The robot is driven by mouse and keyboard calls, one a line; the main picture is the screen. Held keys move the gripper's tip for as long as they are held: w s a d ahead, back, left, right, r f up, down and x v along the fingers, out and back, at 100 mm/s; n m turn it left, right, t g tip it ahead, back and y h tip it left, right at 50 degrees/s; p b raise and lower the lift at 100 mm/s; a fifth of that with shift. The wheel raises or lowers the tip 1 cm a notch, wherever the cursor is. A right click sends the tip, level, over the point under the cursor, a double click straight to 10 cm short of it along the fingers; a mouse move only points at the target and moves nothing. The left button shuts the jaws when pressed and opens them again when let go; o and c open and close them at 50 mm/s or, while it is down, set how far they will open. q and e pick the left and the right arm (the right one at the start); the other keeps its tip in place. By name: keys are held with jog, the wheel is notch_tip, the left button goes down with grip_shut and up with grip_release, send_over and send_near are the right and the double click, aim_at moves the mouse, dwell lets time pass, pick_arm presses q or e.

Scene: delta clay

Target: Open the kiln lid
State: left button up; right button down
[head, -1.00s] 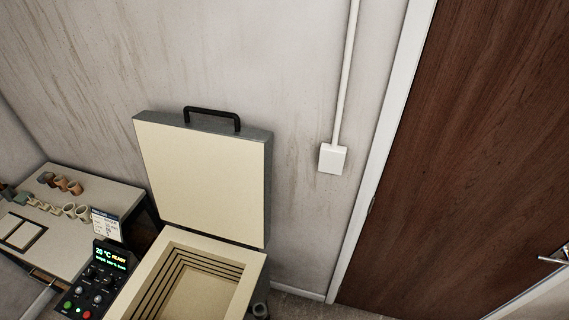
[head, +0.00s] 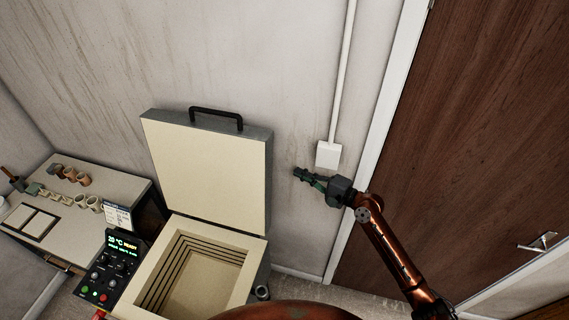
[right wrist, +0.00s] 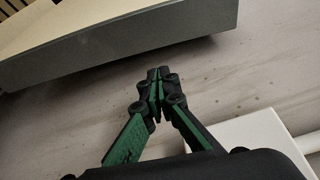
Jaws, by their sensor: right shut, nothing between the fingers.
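The kiln lid (head: 205,170) stands upright, open, at the back of the kiln, with its cream inner face toward me. Its black handle (head: 216,114) is on the top edge. The kiln body (head: 237,290) is below, its stepped square chamber (head: 197,275) exposed and seemingly empty. My right gripper (head: 298,172) is shut and empty, to the right of the lid and apart from it. In the right wrist view the fingertips (right wrist: 158,75) meet, and the lid's grey side (right wrist: 130,38) is beyond them. My left gripper is not in view.
A control panel (head: 110,268) with a lit display is at the kiln's left. A table (head: 128,187) with cups and tiles stands farther left. A white wall box (head: 328,155) is close to my right gripper. A brown door (head: 480,130) is at right.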

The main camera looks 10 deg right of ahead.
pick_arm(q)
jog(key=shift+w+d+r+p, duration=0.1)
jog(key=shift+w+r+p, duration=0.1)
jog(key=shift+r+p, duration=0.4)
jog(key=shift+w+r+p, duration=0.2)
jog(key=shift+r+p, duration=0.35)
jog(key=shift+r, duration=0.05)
pick_arm(e)
jog(key=x, duration=1)
jog(key=shift+d, duration=0.1)
